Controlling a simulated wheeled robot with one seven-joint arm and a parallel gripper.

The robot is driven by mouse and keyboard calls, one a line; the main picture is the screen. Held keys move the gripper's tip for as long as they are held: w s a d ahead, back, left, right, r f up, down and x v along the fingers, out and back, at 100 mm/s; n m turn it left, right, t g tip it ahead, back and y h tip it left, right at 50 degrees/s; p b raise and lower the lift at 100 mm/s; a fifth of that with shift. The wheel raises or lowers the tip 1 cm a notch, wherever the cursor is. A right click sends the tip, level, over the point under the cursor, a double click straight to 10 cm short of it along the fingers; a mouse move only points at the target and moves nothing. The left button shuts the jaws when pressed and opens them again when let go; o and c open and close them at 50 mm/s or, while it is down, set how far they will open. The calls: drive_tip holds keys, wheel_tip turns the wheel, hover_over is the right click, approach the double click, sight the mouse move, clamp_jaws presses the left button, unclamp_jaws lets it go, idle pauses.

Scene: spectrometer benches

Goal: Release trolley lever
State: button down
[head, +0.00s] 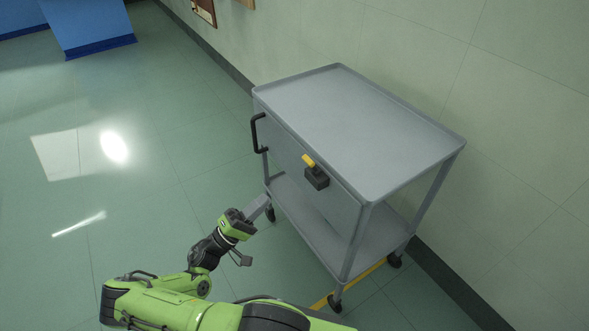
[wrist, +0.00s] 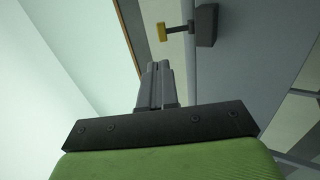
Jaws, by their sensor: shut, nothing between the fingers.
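The grey trolley (head: 350,120) stands by the wall at the right in the head view. Its lever has a yellow handle (head: 308,160) on a dark block (head: 316,178) on the trolley's side panel. In the wrist view the yellow handle (wrist: 162,32) and the dark block (wrist: 207,25) show at the top, beyond my fingertips. My gripper (head: 262,203) is shut and empty, to the lower left of the lever in the head view. In the wrist view its fingers (wrist: 157,70) are together and apart from the handle.
A black push handle (head: 257,132) is on the trolley's left end. The trolley has a lower shelf (head: 305,210) and dark castors (head: 335,302). Yellow floor tape (head: 370,273) runs beneath it. The wall (head: 500,110) is close behind. Open floor (head: 130,200) lies to the left.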

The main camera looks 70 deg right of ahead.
sight(313, 166)
drive_tip(key=b+x, duration=0.1)
drive_tip(key=x, duration=1.1)
drive_tip(key=shift+s+d, duration=0.2)
drive_tip(key=shift+s, duration=0.05)
drive_tip(key=shift+w+r, duration=0.1)
drive_tip(key=shift+r, duration=0.1)
